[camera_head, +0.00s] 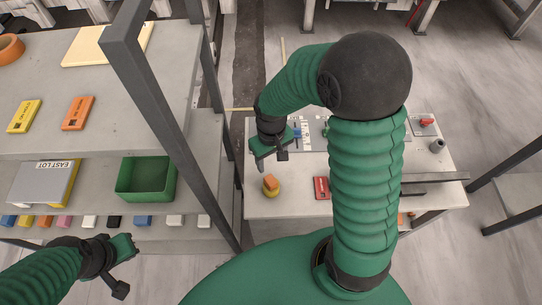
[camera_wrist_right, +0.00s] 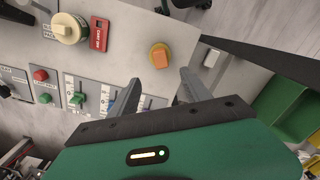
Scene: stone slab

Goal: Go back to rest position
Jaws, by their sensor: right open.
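My right gripper (camera_head: 261,166) hangs above the left part of the light grey slab table (camera_head: 290,205). In the right wrist view its two grey fingers (camera_wrist_right: 160,88) are spread apart with nothing between them. An orange block on a round yellow base (camera_wrist_right: 160,56) lies on the slab just beyond the fingertips, apart from them. It also shows in the head view (camera_head: 270,186), just below the gripper. My left gripper (camera_head: 128,258) is at the lower left, in front of the shelf; its fingers are not clear enough to judge.
A shelf unit (camera_head: 180,75) with dark posts stands at left, holding a green bin (camera_head: 147,179), a grey box (camera_head: 43,183) and coloured blocks. A red box (camera_head: 321,188) and a control panel (camera_head: 312,133) are on the slab. The floor (camera_head: 480,80) at right is mostly clear.

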